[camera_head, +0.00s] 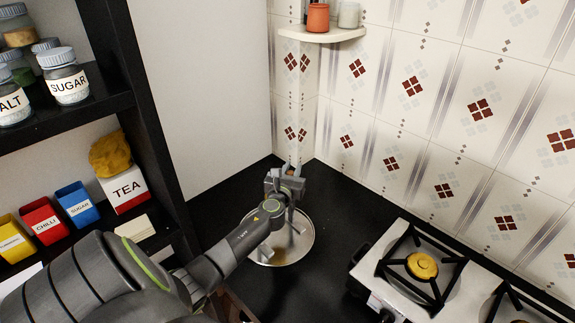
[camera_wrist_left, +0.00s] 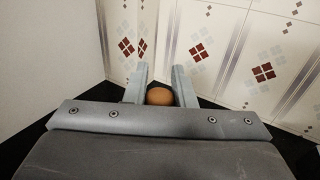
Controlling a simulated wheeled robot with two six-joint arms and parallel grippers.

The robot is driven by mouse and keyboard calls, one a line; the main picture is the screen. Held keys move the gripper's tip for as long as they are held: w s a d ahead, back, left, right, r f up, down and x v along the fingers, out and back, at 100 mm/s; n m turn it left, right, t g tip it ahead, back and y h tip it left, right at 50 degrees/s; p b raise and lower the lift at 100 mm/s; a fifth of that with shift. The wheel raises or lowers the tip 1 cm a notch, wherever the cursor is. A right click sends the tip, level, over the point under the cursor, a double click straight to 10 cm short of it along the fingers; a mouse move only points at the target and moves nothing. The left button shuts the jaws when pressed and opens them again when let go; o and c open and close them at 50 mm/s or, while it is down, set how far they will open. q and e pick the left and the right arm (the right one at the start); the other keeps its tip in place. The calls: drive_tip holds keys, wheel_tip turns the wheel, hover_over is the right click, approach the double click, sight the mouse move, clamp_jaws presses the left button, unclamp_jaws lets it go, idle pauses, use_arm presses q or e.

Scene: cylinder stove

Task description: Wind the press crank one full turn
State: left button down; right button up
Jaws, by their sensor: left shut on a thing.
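The press (camera_head: 296,238) is a grey device standing on a round, shiny metal dish (camera_head: 309,247) in the counter corner, largely hidden behind my left arm. My left gripper (camera_head: 287,174) is at the top of the press. In the left wrist view my left gripper (camera_wrist_left: 159,78) has its two fingers on either side of a round orange-brown knob (camera_wrist_left: 159,96), which looks like the crank's handle. The gripper is shut on it. The crank arm itself is hidden by the gripper. My right gripper is not in view.
A gas stove (camera_head: 372,277) stands on the black counter (camera_head: 335,200) at the right. A dark shelf (camera_head: 120,100) with jars and tins is at the left. A small corner shelf (camera_head: 322,36) with pots hangs above the press. Tiled walls are close behind.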

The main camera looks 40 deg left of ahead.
use_arm(q)
drive_tip(key=m+h, duration=0.1)
drive_tip(key=d+t+h, duration=0.1)
drive_tip(key=shift+s+f+m+h+b, duration=0.15)
drive_tip(key=shift+s+m+h+b, duration=0.05)
drive_tip(key=shift+m+h+b, duration=0.2)
drive_tip(key=shift+s+d+m+t+h+b, duration=0.15)
drive_tip(key=shift+d+m+h+b, duration=0.15)
drive_tip(key=shift+m+h, duration=0.4)
drive_tip(key=shift+s+d+m+t+h+b, duration=0.15)
drive_tip(key=shift+d+m+h, duration=0.2)
drive_tip(key=shift+h, duration=0.65)
drive_tip(key=shift+m+h, duration=0.25)
drive_tip(key=shift+h, duration=0.05)
drive_tip(key=c, duration=1.2)
unclamp_jaws()
drive_tip(key=shift+c, duration=0.2)
drive_tip(key=s+b, duration=0.5)
drive_tip(key=s, duration=1.2)
drive_tip(key=shift+s+d, duration=0.15)
drive_tip(key=shift+d, duration=0.2)
